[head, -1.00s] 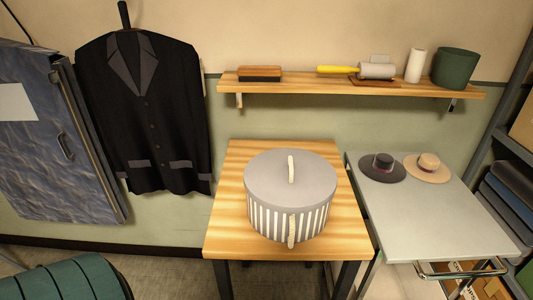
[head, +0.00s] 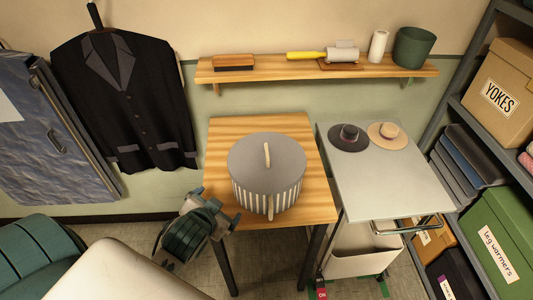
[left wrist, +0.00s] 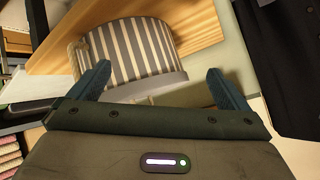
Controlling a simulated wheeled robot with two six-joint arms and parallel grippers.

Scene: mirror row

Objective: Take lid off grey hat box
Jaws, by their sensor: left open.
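The grey hat box (head: 266,192), striped grey and white, stands upright on the wooden table. Its flat grey lid (head: 247,163) sits on top, with a cream strap handle (head: 267,155) across the middle. A second cream strap hangs down the box's front. My left gripper (head: 218,206) is open and empty, low at the table's front left corner, apart from the box. In the left wrist view the striped box (left wrist: 128,48) appears upside down beyond the two spread fingers (left wrist: 160,84), with the lid's rim lowest. My right gripper is not in view.
The wooden table (head: 225,133) has bare wood around the box. A grey trolley (head: 370,185) with two hats adjoins on the right. A wall shelf (head: 290,70) runs behind, a black jacket (head: 125,110) hangs left, and a rack of boxes (head: 500,90) stands far right.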

